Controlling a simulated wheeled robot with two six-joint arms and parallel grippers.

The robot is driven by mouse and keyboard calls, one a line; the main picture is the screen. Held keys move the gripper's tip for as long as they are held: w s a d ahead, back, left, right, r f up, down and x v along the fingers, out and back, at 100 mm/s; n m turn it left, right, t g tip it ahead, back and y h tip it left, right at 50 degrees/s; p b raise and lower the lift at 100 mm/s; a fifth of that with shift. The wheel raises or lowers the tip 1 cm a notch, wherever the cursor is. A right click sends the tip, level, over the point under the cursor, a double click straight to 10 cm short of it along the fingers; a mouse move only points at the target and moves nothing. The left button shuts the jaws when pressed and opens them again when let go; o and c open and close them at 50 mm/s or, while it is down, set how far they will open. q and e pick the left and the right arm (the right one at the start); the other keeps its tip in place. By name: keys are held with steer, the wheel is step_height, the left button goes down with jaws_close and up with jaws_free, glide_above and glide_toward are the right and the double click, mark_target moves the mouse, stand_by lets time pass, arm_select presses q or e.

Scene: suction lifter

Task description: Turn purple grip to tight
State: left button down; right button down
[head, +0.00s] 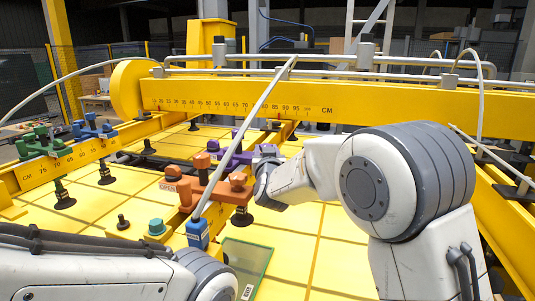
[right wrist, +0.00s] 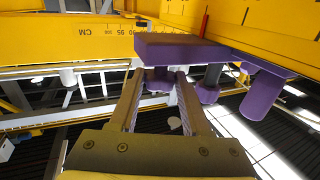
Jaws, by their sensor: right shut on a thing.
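The purple lifter unit (head: 232,157) sits on the yellow frame behind the orange unit. In the right wrist view its purple bar (right wrist: 185,48) crosses above my fingers. The purple grip (right wrist: 158,82) is a knob between the two fingertips, partly hidden by them. My right gripper (right wrist: 160,84) is shut on this grip. In the head view my right gripper (head: 263,182) reaches in from the right beside the purple unit, and the held grip is hard to make out. My left arm lies at the lower left; its fingers are not seen. No tight marking is readable.
An orange unit (head: 216,186) with an "OPEN" label stands in front of the purple one. Green (head: 40,146) and blue (head: 92,127) units are at the left. A hose runs from a blue block (head: 197,233). Yellow ruler beams (head: 225,97) border the panels.

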steer(key=shift+m+h, duration=0.4)
steer(key=shift+h, duration=0.3)
steer(key=shift+c, duration=1.8)
jaws_free()
steer(key=shift+r, duration=0.1)
steer(key=shift+r, duration=0.3)
steer(key=r, duration=0.1)
steer(key=r+b, duration=0.1)
steer(key=d+r, duration=0.1)
steer(key=r, duration=0.1)
steer(key=shift+s, duration=0.35)
steer(key=s+d+r+b, duration=0.3)
steer(key=s+d+r, duration=0.2)
steer(key=d, duration=0.4)
steer(key=shift+s+r, duration=0.2)
steer(key=shift+r, duration=0.45)
